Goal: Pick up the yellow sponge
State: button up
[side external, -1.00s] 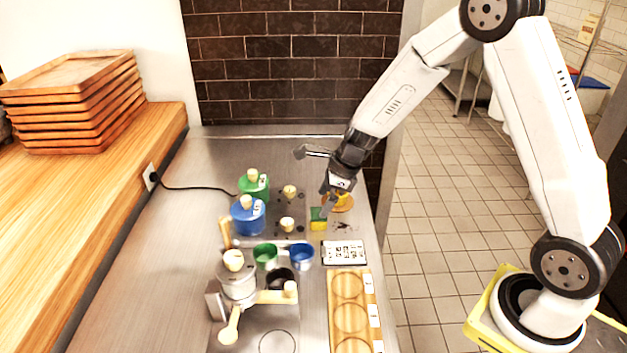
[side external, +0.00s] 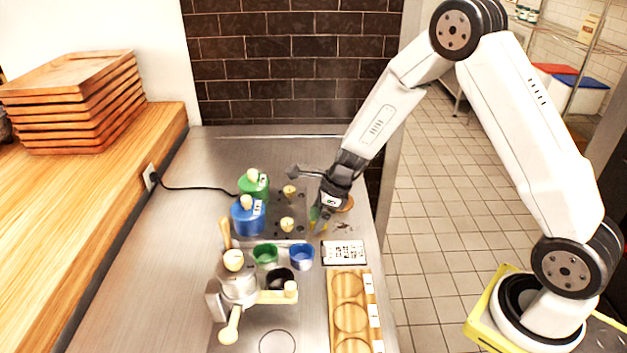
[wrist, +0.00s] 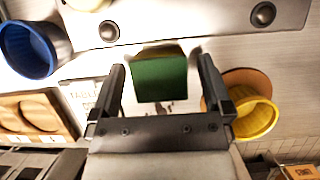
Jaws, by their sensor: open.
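The sponge (wrist: 160,80) shows its green face in the wrist view, between and a little beyond my open fingers. In the side external view the sponge (side external: 314,214) is mostly hidden behind my gripper (side external: 324,219), with only a sliver of green and yellow showing. In the wrist view my gripper (wrist: 161,88) is open, with one finger on each side of the sponge and gaps showing on both sides. I cannot tell whether the fingertips are level with it.
A yellow cup (wrist: 256,120) is close beside the right finger in the wrist view. A blue cup (side external: 301,256), a green cup (side external: 265,256) and a label card (side external: 344,253) stand nearby. A wooden tray with round recesses (side external: 334,300) lies in front.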

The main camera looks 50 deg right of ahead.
jog(key=shift+c, duration=0.2)
jog(key=c, duration=1.2)
jog(key=shift+o, duration=0.2)
jog(key=shift+r, duration=0.2)
jog(key=shift+r, duration=0.45)
jog(key=shift+s+a+r, duration=0.1)
jog(key=shift+s+r, duration=1.85)
jog(key=shift+s, duration=0.4)
jog(key=shift+s+r, duration=1.95)
jog(key=shift+s, duration=0.35)
jog(key=shift+s+a+r, duration=0.1)
jog(key=shift+s+r, duration=1.85)
jog(key=shift+s, duration=0.4)
